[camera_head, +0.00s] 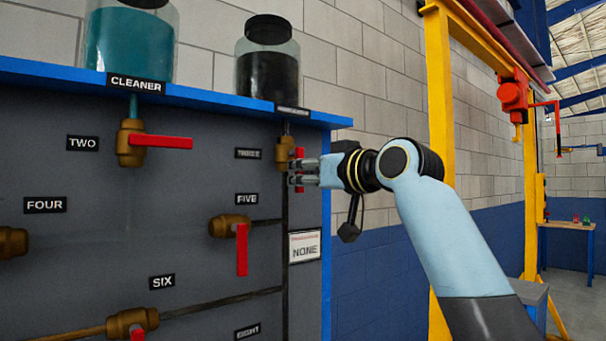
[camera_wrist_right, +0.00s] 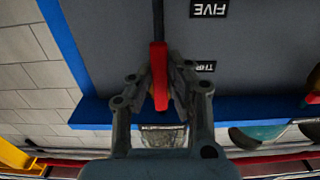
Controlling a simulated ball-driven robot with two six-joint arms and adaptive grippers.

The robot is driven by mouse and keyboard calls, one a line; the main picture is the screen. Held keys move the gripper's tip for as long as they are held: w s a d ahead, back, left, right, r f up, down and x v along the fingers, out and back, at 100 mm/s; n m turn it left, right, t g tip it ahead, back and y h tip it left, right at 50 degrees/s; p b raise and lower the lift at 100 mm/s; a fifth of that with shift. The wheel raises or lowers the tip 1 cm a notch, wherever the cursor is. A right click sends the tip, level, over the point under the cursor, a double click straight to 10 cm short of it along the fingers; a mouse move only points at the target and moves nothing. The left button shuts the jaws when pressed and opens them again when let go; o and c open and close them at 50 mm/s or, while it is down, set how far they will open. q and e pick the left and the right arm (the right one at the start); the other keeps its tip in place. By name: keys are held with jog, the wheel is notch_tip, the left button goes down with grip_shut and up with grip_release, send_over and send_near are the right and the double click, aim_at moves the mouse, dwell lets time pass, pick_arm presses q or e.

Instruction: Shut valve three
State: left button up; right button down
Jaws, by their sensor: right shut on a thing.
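Valve three (camera_head: 283,154) is a brass valve with a red lever handle (camera_head: 299,156), beside the label THREE (camera_head: 248,153) at the panel's upper right. Its lever points down, in line with the dark vertical pipe (camera_head: 286,220). My right gripper (camera_head: 301,172) reaches in from the right and is shut on the lever. In the right wrist view, which is upside down, the red lever (camera_wrist_right: 159,62) sits between the two fingers (camera_wrist_right: 160,85). The fingers hide part of the lever and valve body. My left gripper is not in view.
Valve five (camera_head: 230,227) is below with its red lever down. Valve two (camera_head: 131,145) is at left with its lever sideways. A blue shelf (camera_head: 215,100) carries a teal jar (camera_head: 133,45) and a dark jar (camera_head: 267,75) above. Right of the panel is free room before a yellow frame (camera_head: 440,120).

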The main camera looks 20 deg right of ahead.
jog(key=shift+d, duration=0.1)
jog(key=shift+w+d+r+n+b, duration=0.3)
jog(key=shift+d+r+n, duration=0.3)
jog(key=shift+n, duration=2.4)
jog(key=shift+w+d+r+n+b, duration=0.15)
jog(key=shift+d+r+n+b, duration=0.4)
jog(key=shift+n, duration=2.45)
jog(key=shift+w+d+r+n+b, duration=0.25)
jog(key=shift+d+r+n, duration=0.4)
jog(key=shift+n, duration=2.35)
jog(key=shift+r, duration=0.1)
jog(key=c, duration=1.3)
grip_release()
jog(key=shift+a, duration=0.15)
